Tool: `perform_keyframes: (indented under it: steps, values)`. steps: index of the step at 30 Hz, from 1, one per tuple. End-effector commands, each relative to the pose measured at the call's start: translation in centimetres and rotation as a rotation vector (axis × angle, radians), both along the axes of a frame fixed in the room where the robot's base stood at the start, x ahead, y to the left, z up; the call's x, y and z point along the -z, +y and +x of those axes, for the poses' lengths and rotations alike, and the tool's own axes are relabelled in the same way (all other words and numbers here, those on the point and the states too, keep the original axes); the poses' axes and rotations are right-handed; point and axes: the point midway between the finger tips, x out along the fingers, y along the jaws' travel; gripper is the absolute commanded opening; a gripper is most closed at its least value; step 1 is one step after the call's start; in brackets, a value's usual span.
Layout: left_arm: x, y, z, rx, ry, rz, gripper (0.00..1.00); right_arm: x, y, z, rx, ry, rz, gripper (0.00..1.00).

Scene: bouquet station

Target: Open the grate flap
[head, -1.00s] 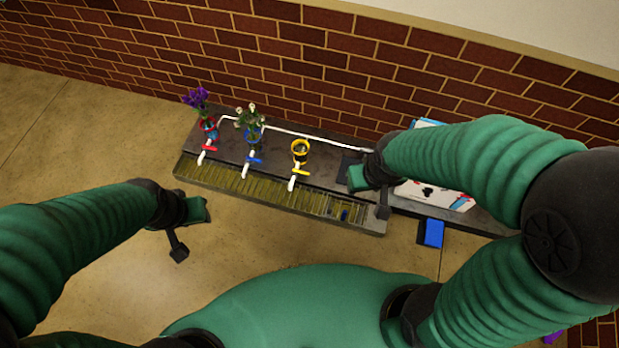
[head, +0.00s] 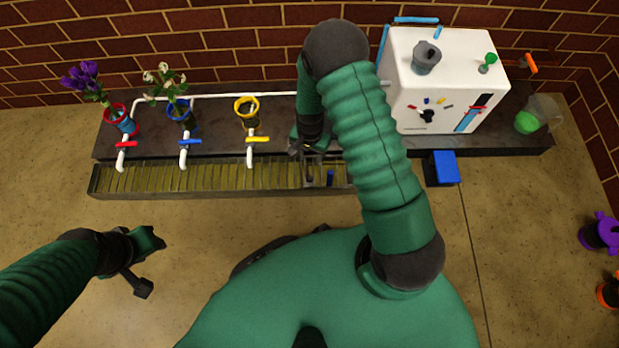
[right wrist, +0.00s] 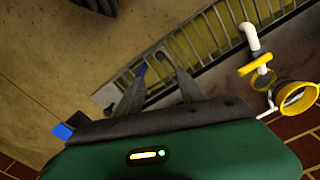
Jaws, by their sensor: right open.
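The grate (head: 220,178) is a long strip of yellowish slats along the front of the dark bench. Its right end has a section with wider bars, the flap (head: 342,176), with a small blue piece (head: 330,178) on it. My right gripper (head: 312,168) is over the left part of this section, pointing down. In the right wrist view its two fingers (right wrist: 152,64) are apart over the bars, and the blue piece (right wrist: 141,71) shows by the left fingertip. Whether they touch I cannot tell. My left gripper (head: 152,264) is open and empty above the floor.
Red, blue and yellow taps (head: 257,139) stand behind the grate, with flowers in the red and blue cups. A white machine (head: 400,60) and a blue box (head: 445,168) are to the right. The floor in front is clear.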

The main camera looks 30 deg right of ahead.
Motion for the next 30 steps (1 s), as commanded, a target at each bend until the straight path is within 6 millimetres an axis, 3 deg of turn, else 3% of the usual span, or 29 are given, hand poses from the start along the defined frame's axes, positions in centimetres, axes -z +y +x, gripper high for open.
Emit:
perform_keyframes:
  steps: [15,21,30]
  values:
    - [8.5,0.0,0.0,0.0,0.001,0.0,0.36,13.4,0.1,-0.1,-0.005,0.001,0.0,0.45]
    - [9.8,0.0,0.0,0.0,0.001,0.0,0.36,15.5,0.1,0.0,-0.005,0.001,0.001,0.45]
    - [9.7,0.0,0.0,0.0,0.001,0.0,0.36,15.6,0.1,0.0,-0.005,0.0,0.0,0.45]
